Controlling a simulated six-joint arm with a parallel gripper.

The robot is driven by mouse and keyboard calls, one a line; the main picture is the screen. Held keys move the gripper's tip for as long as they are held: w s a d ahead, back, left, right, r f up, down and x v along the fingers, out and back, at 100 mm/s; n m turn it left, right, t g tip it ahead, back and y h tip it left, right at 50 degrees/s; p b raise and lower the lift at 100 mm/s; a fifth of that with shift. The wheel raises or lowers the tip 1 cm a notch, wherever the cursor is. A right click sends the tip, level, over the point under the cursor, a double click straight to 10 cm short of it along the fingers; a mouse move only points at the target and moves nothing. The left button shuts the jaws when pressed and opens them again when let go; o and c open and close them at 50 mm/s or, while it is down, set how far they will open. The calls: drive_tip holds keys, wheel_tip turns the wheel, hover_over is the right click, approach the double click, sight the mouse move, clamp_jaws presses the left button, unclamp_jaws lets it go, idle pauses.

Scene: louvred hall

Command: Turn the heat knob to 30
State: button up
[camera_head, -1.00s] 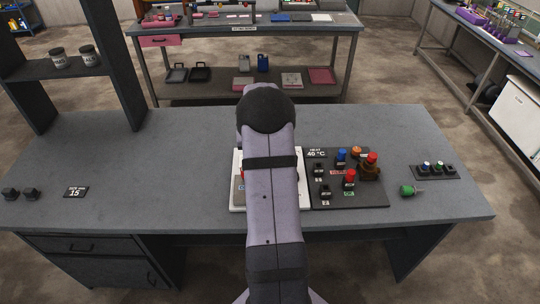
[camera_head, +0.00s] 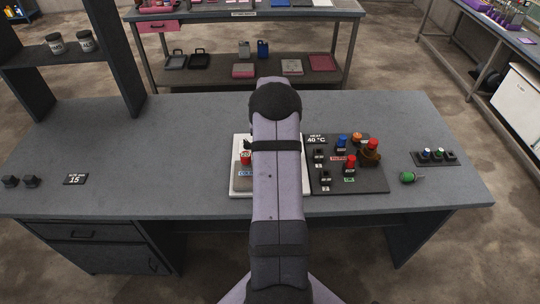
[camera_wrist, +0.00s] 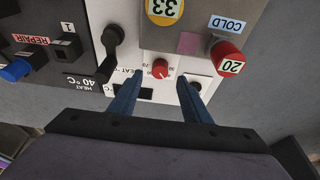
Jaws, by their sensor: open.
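The heat knob (camera_wrist: 161,69) is small, round and red, with a pale pointer mark. In the wrist view it sits on a white panel (camera_wrist: 112,12) beside upside-down HEAT lettering and small scale numbers. The pointer's exact setting is too small to read. My gripper (camera_wrist: 160,79) is open, its two blue fingers on either side of the knob, with visible gaps. Whether they reach the knob's height I cannot tell. In the head view my arm hides the knob and gripper. A dark sign (camera_head: 317,138) there reads HEAT 40 °C.
A red-capped piece marked 20 (camera_wrist: 228,60) and a yellow disc marked 33 (camera_wrist: 164,9) stand close by the knob. A black lever (camera_wrist: 112,38) is on the other side. A dark panel (camera_head: 376,184) with coloured buttons adjoins. The desk's left part (camera_head: 160,150) is mostly clear.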

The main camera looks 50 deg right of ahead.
drive_tip(key=b+x, duration=0.3)
drive_tip(key=x, duration=0.3)
drive_tip(key=shift+r, duration=0.3)
drive_tip(key=shift+f, duration=0.1)
clamp_jaws()
idle(1.1)
